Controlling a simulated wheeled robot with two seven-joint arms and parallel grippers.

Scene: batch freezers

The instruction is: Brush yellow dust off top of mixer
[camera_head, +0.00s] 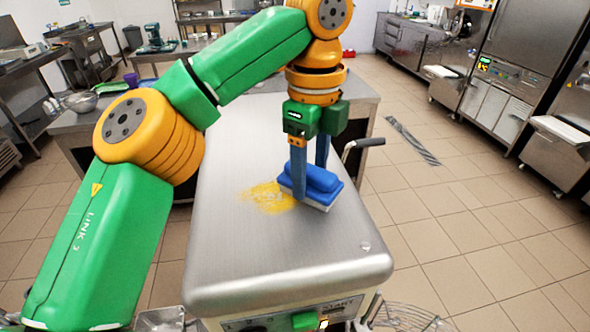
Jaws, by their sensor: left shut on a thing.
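The mixer (240,250) stands in front of me with a flat, shiny metal top. A patch of yellow dust (262,197) lies on that top, around its middle. My left gripper (309,176) reaches down from above and is shut on a blue brush (318,184). The brush has a pale lower part, which appears to be on or just over the mixer top at the right edge of the dust. Whether it touches the metal is hard to tell. Dust under the brush is hidden. My right gripper is not in view.
A lever with a black grip (368,143) sticks out at the mixer's right side. Control buttons (305,320) are on the front. Steel tables stand behind, freezers (515,70) at the right.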

